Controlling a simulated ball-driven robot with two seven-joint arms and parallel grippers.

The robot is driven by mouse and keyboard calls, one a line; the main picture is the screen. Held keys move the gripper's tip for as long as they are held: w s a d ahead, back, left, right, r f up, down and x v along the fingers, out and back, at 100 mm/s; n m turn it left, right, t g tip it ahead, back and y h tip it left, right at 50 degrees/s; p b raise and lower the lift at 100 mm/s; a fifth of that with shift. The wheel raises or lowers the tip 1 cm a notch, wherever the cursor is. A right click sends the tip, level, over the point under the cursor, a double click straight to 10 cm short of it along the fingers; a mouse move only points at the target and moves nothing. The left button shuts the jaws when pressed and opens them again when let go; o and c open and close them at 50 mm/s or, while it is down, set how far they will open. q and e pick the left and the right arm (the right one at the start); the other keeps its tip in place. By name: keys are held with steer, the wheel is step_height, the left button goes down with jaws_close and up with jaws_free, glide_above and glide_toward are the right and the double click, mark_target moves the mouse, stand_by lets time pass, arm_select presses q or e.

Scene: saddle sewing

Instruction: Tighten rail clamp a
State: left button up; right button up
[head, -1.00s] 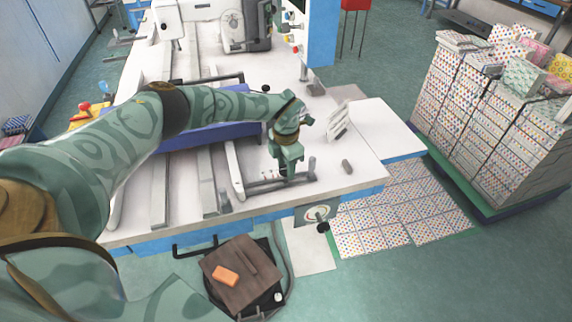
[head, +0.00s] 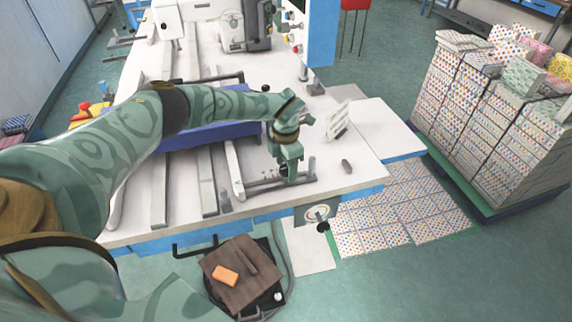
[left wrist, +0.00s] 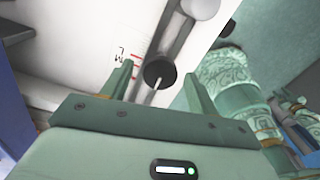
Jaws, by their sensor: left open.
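My left gripper (head: 287,172) is low over the front of the white table, at a grey metal rail assembly (head: 256,187). In the left wrist view its two green fingers (left wrist: 158,76) are open and spread apart. A round black knob with a pale pin (left wrist: 160,71) shows between the fingertips, with a gap on each side. The knob lies in line with a grey bar (left wrist: 178,36). I take it for rail clamp a, but no label on it is readable. In the head view the gripper hides the knob.
A white slotted rack (head: 338,121) and a small grey cylinder (head: 346,165) stand right of my left gripper. A blue block (head: 210,132) lies behind my arm. Long metal bars (head: 160,190) run along the table at left. Red scale marks (left wrist: 136,64) lie beside the knob.

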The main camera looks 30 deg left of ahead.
mark_target(286, 167)
arm_select(q)
step_height(286, 167, up, 16)
steer(key=p, duration=0.2)
steer(key=shift+p, duration=0.35)
steer(key=shift+r, duration=0.1)
